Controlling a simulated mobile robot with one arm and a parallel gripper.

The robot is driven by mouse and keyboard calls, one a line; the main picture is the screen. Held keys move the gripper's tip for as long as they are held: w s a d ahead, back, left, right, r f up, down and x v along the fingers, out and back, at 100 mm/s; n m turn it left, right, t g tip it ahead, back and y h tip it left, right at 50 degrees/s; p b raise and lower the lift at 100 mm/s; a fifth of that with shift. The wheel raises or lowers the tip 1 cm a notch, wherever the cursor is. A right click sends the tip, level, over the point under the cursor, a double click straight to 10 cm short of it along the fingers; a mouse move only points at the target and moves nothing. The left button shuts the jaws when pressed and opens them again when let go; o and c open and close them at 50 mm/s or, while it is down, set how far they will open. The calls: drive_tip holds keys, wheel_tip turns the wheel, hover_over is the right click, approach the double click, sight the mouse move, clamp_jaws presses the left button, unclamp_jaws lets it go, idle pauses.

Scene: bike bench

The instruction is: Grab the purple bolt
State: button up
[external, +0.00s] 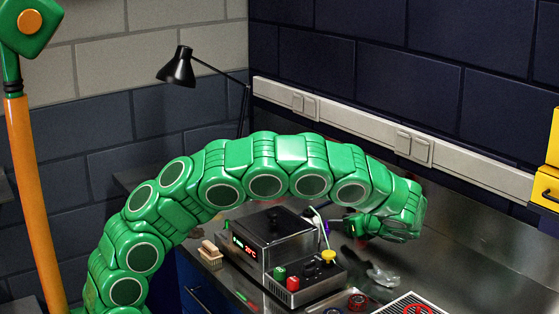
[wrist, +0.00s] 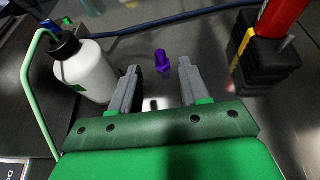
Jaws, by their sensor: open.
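The purple bolt (wrist: 162,60) stands on the metal bench top in the wrist view, between and just beyond my fingertips. My gripper (wrist: 157,80) is open, with one grey finger on each side of the gap and nothing between them. The fingers do not appear to touch the bolt. In the external view my green arm arches over the bench and my gripper (external: 350,228) is low behind the black box, partly hidden. I cannot make out the bolt clearly in the external view.
A white bottle (wrist: 84,72) with a green tube stands close to my left finger. A black block (wrist: 265,66) with a red object above it stands at the right. A black box with a display (external: 275,237) and a lamp (external: 180,68) are on the bench.

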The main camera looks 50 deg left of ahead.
drive_tip(key=shift+x, duration=3.55)
clamp_jaws()
